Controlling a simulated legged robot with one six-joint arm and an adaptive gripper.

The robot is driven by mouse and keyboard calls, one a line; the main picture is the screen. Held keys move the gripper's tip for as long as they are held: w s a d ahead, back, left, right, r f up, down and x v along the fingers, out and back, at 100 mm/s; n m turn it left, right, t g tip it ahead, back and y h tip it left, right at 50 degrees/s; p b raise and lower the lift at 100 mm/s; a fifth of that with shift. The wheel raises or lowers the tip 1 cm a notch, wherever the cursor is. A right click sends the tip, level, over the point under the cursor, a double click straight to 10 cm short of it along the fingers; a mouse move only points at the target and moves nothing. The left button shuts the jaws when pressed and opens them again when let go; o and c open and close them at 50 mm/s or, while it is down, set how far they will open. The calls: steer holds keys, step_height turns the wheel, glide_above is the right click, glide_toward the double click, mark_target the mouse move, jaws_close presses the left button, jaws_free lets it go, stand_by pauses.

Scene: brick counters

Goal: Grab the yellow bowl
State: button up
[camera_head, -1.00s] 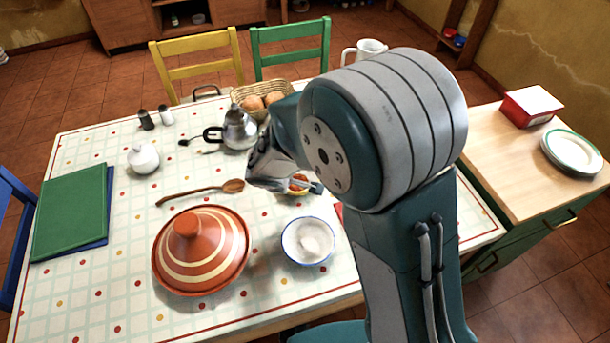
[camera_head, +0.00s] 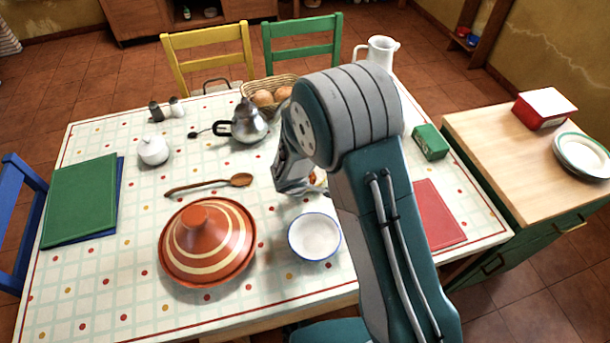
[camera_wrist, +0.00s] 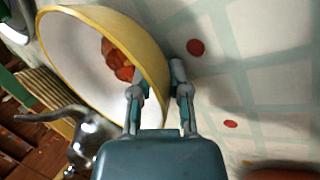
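The yellow bowl (camera_wrist: 88,18) fills the upper left of the wrist view, with a pale inside and reddish-orange food in it. My gripper (camera_wrist: 159,82) reaches its near wall. One finger is over the inside and the other is outside, so the wall passes between them. The fingers stand apart with a visible gap; firm contact does not show. In the head view my gripper (camera_head: 298,186) is low over the table, and my arm hides most of the bowl; only a little of its contents shows beside the gripper.
A white blue-rimmed bowl (camera_head: 314,238) and an orange tagine (camera_head: 207,245) stand in front. A metal kettle (camera_head: 246,124) and bread basket (camera_head: 264,98) stand behind. A wooden spoon (camera_head: 210,184) lies left. A green box (camera_head: 430,142) and red mat (camera_head: 438,214) are right.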

jaws_close()
stand_by(0.3)
steer(key=shift+w+r, duration=0.1)
steer(key=shift+r, duration=0.45)
step_height(320, 180, up, 2)
steer(key=shift+r, duration=0.1)
steer(key=s+d+r, duration=0.4)
steer(key=s+r, duration=0.5)
steer(key=s, duration=0.4)
steer(key=shift+s+d+r, duration=0.2)
steer(key=shift+s+r, duration=0.05)
steer(key=shift+r, duration=0.1)
